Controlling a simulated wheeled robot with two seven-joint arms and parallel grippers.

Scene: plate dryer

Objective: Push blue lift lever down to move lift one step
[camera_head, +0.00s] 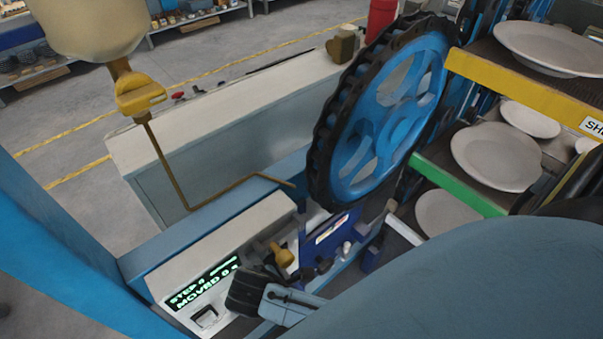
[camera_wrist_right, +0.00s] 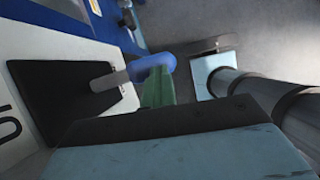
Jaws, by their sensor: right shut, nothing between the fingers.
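The blue lift lever (camera_wrist_right: 153,66) shows in the right wrist view as a blue rounded end on a grey shaft. The shaft comes out of a black plate (camera_wrist_right: 65,98) on a white panel. In the head view I cannot make out the lever; my right gripper covers part of that panel. My right gripper (camera_head: 248,291) is shut and empty, low in the head view, beside the panel. In the wrist view its parts lie close to the lever's blue end; I cannot tell whether they touch. My left gripper is not in view.
A large blue wheel with a black toothed rim (camera_head: 395,110) stands behind the panel. Racks with white plates (camera_head: 497,156) are at right. A lit display (camera_head: 203,284) reads "STEP" and "MOVED"; its numbers are unclear.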

